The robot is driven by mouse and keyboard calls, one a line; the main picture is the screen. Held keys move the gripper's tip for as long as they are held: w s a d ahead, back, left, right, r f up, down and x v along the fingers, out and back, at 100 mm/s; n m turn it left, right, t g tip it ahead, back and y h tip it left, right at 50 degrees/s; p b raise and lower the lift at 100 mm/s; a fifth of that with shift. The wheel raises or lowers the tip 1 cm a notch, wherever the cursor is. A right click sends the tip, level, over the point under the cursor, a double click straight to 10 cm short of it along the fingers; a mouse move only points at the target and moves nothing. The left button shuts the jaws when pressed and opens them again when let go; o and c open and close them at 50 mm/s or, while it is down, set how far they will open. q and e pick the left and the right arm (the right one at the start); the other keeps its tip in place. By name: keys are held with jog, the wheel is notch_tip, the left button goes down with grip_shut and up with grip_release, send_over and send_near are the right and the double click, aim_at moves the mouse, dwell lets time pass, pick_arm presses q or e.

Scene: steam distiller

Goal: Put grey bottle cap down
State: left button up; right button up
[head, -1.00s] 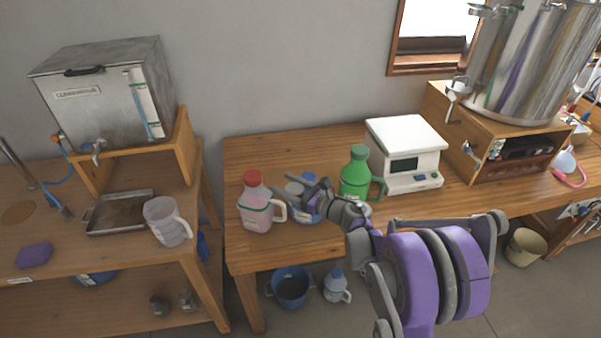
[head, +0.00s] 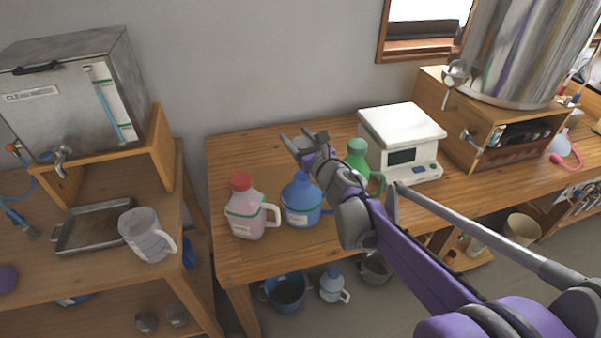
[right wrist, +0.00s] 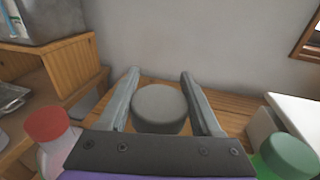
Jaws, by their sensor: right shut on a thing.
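My right gripper (head: 303,140) is raised above the back part of the middle table, behind and above the blue jug (head: 301,203). In the right wrist view the grey bottle cap (right wrist: 160,110), round and flat-topped, sits between the two fingers of the right gripper (right wrist: 160,88), which is shut on it. In the head view I cannot make out the cap clearly among the fingers. The blue jug stands upright on the table, its top partly beside my gripper. My left gripper is not in view.
A red-capped jug (head: 246,208) stands left of the blue jug. A green jug (head: 357,160) and a white scale (head: 402,135) stand to the right. The wooden table (head: 240,152) is clear at its back left. A measuring jug (head: 147,235) stands on the left table.

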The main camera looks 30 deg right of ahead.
notch_tip(320, 180, down, 9)
jog(key=shift+r+b, duration=0.1)
jog(key=shift+b, duration=0.55)
jog(key=shift+f, duration=0.35)
jog(key=o, duration=1.3)
jog(key=shift+r, duration=0.1)
jog(key=shift+o, duration=0.2)
